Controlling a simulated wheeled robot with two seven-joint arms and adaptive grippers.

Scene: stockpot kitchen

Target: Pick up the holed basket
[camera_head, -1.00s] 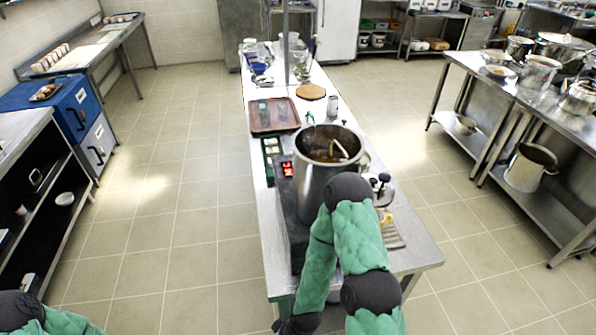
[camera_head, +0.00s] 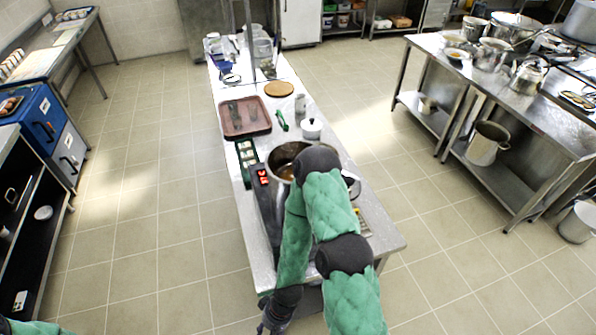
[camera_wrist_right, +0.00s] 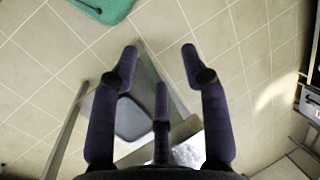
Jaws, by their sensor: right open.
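I cannot make out a holed basket with certainty in either view. A large steel pot (camera_head: 287,154) stands on the long steel table (camera_head: 388,238), partly hidden behind my right arm. My right gripper (camera_head: 266,325) hangs low by the table's near left end, at the bottom of the head view. In the wrist view my right gripper (camera_wrist_right: 160,58) is open, its fingers spread and nothing between them. Beyond the fingers are floor tiles and a grey rounded object (camera_wrist_right: 133,120) beside a table leg. Only a green sliver of my left arm shows; its gripper is out of view.
A brown tray (camera_head: 245,117), a round wooden board (camera_head: 279,89) and a small lidded pot (camera_head: 311,129) stand on the table. Another steel bench (camera_head: 520,110) is at right, with a pot (camera_head: 487,143) on its lower shelf.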

